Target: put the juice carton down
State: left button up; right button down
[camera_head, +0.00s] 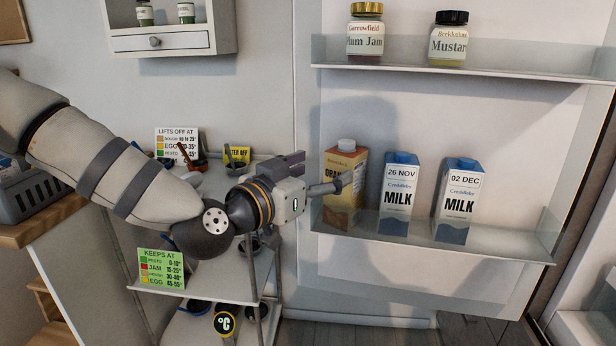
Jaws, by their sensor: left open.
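The orange juice carton (343,213), with a white cap, is at the left end of the lower glass-fronted door shelf (480,250). It looks upright, and its base shows behind the shelf's front panel. My left gripper (316,177) is open at the carton's left side. One finger overlaps the carton in the picture; I cannot tell whether it touches. The other finger points up and right, beside the wall. My right gripper is not in view.
Two milk cartons, one dated 26 Nov (399,190) and one 02 Dec (460,195), stand right of the juice. Jam (366,38) and mustard (448,42) jars stand on the upper shelf. A small rack (205,287) with signs is below my left arm.

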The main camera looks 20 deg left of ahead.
pick_arm(q)
jog(key=s+d+f+n+g+y, duration=0.1)
jog(key=s+f+g, duration=0.55)
jog(key=f, duration=0.75)
jog(key=s+d+f+g, duration=0.1)
jog(key=s+f+g, duration=0.2)
jog(key=s+f, duration=0.95)
jog(key=s+a+f+n+g+y, duration=0.1)
jog(key=s+a+f+g, duration=0.1)
jog(key=s+f+g, duration=0.2)
jog(key=s+a+f+n+g+y, duration=0.1)
jog(key=s+f+g, duration=0.4)
jog(key=s+f, duration=0.5)
jog(key=s+a+y, duration=0.1)
jog(key=s+a, duration=0.1)
jog(key=s, duration=0.6)
jog(key=shift+s, duration=0.2)
jog(key=shift+w, duration=0.1)
